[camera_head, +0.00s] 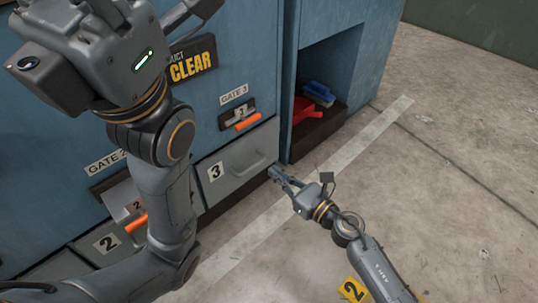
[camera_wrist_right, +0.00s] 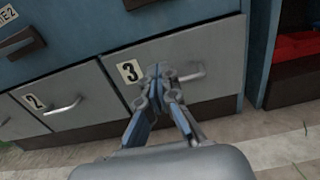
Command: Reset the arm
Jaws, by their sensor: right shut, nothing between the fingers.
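My right gripper (camera_head: 281,181) is in front of the grey drawer marked 3 (camera_head: 236,157), near its lower right corner in the head view. In the right wrist view, its fingers (camera_wrist_right: 162,74) meet at the tips, shut and empty. They overlap the drawer 3 handle (camera_wrist_right: 192,76) in that view; I cannot tell whether they touch it. My left arm (camera_head: 168,205) rises large at the left of the head view, with the left gripper's body (camera_head: 95,50) at the top. The left fingers do not show clearly.
The blue cabinet (camera_head: 215,35) has Gate 3's orange handle (camera_head: 247,121) above drawer 3. Drawer 2 (camera_head: 110,243) is partly hidden by my left arm. An open bay at right holds a red item (camera_head: 304,110) and a blue one (camera_head: 319,94). The concrete floor (camera_head: 440,190) at right is clear.

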